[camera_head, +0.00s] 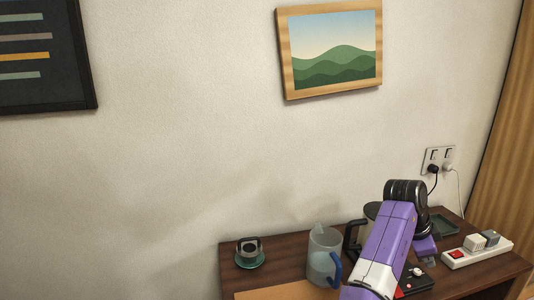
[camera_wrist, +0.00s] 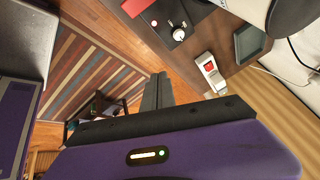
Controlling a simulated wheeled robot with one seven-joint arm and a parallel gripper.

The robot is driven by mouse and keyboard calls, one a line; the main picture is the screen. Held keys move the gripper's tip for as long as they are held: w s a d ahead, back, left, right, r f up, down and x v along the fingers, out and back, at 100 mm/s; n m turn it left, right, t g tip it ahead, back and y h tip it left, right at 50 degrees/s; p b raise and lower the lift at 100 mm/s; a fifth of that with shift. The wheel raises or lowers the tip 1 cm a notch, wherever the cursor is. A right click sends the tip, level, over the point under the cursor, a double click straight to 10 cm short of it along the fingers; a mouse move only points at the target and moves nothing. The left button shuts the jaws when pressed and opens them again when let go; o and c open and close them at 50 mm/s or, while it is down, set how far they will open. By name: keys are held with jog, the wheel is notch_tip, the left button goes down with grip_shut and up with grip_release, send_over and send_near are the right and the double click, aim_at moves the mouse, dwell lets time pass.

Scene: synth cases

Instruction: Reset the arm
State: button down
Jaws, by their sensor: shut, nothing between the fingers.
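My gripper (camera_wrist: 158,90) shows in the wrist view as two dark grey fingers, shut together with nothing between them. They reach out past the table's edge, over the floor as seen from the wrist. In the head view my purple arm rises from the bottom edge to a black joint in front of the table's right part. The dark wooden table (camera_head: 232,262) stands against the wall.
On the table are a clear pitcher (camera_head: 318,262) with a blue handle, a small cup (camera_head: 247,246) on a green saucer, a white power strip (camera_head: 480,253) and a dark tray (camera_head: 445,227). A striped rug (camera_wrist: 88,75) lies below.

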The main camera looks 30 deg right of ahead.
jog(key=w+d+r+n+t+h, duration=0.3)
jog(key=d+r+n+h, duration=0.1)
jog(key=d+n+h, duration=0.1)
jog(key=w+a+r+n+t+h, duration=0.2)
jog(key=a+r+n+t, duration=0.1)
jog(key=a+n+t, duration=0.85)
jog(key=s+a+f+n+t+y, duration=0.25)
jog(key=s+a+n+y, duration=0.2)
jog(key=a, duration=0.55)
jog(key=s+a+f+n+t+y, duration=0.25)
jog(key=a+n, duration=0.25)
jog(key=a, duration=0.5)
jog(key=s+a+f+g+y, duration=0.1)
jog(key=s+a+y, duration=0.1)
jog(key=s+a, duration=0.3)
jog(key=s+a+f+g+y, duration=0.1)
jog(key=s+a, duration=0.5)
jog(key=s, duration=0.6)
jog(key=s+a+f+g+y, duration=0.1)
jog(key=s+a+f+y, duration=0.2)
jog(key=s+a, duration=0.2)
jog(key=s, duration=0.3)
jog(key=shift+s+a, duration=0.2)
jog(key=shift+s, duration=0.05)
